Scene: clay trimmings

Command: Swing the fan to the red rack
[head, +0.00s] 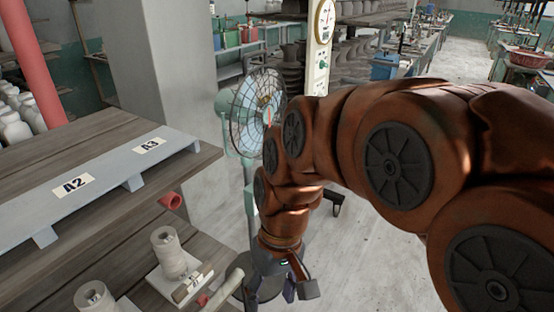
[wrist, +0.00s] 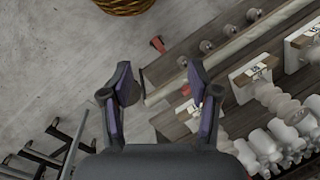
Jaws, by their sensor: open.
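The fan (head: 256,112) stands upright on the floor beyond the table. It has a round wire cage and a pale green body and pole; my arm hides part of it. A red post (head: 32,65) rises at the far left, with white pots behind it; I cannot tell whether it is part of the red rack. My gripper (head: 282,290) is low beside the table's right edge, below and in front of the fan head. It points down. In the wrist view my gripper (wrist: 160,68) is open, with nothing between its fingers. The fan is not recognisable there.
The wooden table (head: 95,245) on the left carries a grey board (head: 110,172) labelled A2 and A3. White spools (head: 168,252) stand on plates near its edge. A red-ended piece (head: 171,201) sticks out there. A wicker basket (wrist: 124,4) is on the floor, which is otherwise partly clear.

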